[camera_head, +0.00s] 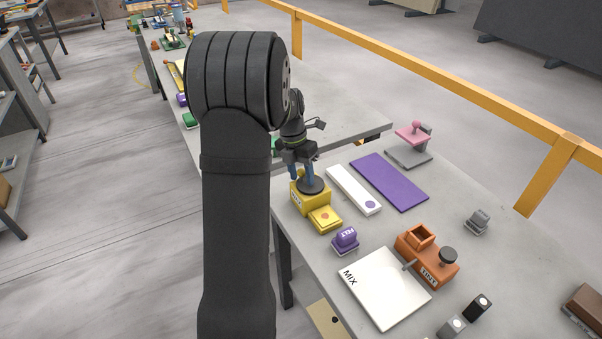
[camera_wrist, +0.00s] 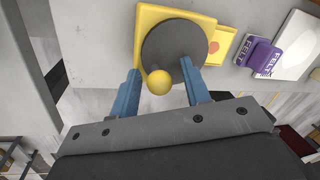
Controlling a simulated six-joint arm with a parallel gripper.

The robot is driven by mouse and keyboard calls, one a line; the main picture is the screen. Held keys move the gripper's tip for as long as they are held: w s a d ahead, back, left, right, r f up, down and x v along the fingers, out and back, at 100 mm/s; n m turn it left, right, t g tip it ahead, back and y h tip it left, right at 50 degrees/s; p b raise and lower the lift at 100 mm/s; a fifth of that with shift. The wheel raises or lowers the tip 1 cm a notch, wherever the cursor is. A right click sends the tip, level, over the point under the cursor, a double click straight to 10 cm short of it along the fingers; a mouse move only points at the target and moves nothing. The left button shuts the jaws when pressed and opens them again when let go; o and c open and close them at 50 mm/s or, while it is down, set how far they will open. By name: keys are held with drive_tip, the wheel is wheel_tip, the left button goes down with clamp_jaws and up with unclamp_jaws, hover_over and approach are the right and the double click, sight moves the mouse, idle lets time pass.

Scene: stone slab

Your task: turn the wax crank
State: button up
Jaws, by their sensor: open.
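The wax crank is a yellow box (camera_head: 302,205) with a dark round disc (camera_head: 313,187) on top, near the slab's left edge in the head view. In the wrist view the disc (camera_wrist: 172,45) lies on the yellow box (camera_wrist: 148,15), and a round yellow knob (camera_wrist: 159,82) stands at the disc's rim. My gripper (camera_wrist: 160,70) is open, with one blue finger on each side of the knob. Gaps show between the knob and both fingers in that view. In the head view my gripper (camera_head: 302,177) is right over the disc, and the knob is hidden.
A yellow pad (camera_head: 325,219) adjoins the box. A purple FELT block (camera_head: 345,239), a white MIX board (camera_head: 384,288) and an orange TINT unit (camera_head: 426,262) stand nearer the camera. A white strip (camera_head: 352,187) and purple mat (camera_head: 388,182) lie to the right.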

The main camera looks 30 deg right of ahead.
drive_tip(key=c, duration=0.8)
drive_tip(key=shift+d+m, duration=0.1)
drive_tip(key=shift+m, duration=0.2)
